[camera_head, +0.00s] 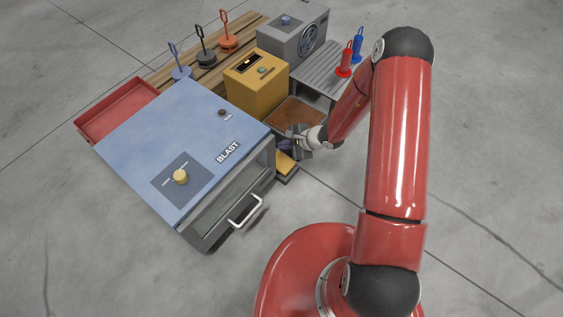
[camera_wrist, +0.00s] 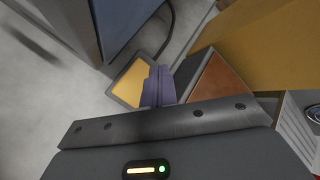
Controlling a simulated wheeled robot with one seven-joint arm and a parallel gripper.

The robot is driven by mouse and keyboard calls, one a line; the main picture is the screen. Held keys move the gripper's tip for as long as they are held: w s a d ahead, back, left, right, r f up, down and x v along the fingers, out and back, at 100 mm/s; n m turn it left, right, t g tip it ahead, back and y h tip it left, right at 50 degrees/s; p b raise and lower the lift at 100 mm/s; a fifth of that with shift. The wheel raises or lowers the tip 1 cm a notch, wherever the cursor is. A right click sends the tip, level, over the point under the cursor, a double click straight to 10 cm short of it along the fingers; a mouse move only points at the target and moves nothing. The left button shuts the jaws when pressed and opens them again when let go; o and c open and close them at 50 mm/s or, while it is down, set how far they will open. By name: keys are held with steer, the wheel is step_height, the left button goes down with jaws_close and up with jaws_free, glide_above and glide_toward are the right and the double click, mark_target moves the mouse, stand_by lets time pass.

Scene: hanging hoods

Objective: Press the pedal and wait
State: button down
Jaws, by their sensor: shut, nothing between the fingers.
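The pedal (camera_head: 285,164) is a yellow plate on a dark base, low on the floor beside the blue cabinet's right side. It also shows in the wrist view (camera_wrist: 128,82), tilted, with a dark cable behind it. My gripper (camera_head: 286,146) is at the pedal's far end in the head view. In the wrist view its purple fingers (camera_wrist: 158,84) are together and empty, overlapping the pedal's right edge. I cannot tell whether they touch it. Part of the pedal is hidden by the fingers and the cabinet.
The blue cabinet marked BLAST (camera_head: 205,125) has a glass front and a handle. A yellow box (camera_head: 257,88) stands behind, next to a brown plate (camera_head: 298,112). A grey fan unit (camera_head: 290,40) and a ribbed grey table (camera_head: 322,72) stand beyond. Open floor lies in front.

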mark_target(280, 161)
step_height(280, 161, down, 7)
steer(key=b, duration=0.4)
steer(key=shift+f, duration=0.2)
steer(key=shift+f, duration=0.1)
stand_by(1.7)
steer(key=shift+f+b, duration=0.15)
steer(key=shift+b, duration=0.15)
steer(key=shift+f, duration=0.15)
steer(key=shift+f, duration=0.8)
stand_by(0.7)
stand_by(0.3)
steer(key=shift+r+p, duration=0.5)
steer(key=shift+r, duration=0.7)
steer(key=shift+r, duration=0.1)
steer(key=shift+r+p, duration=1.1)
steer(key=shift+r, duration=1.3)
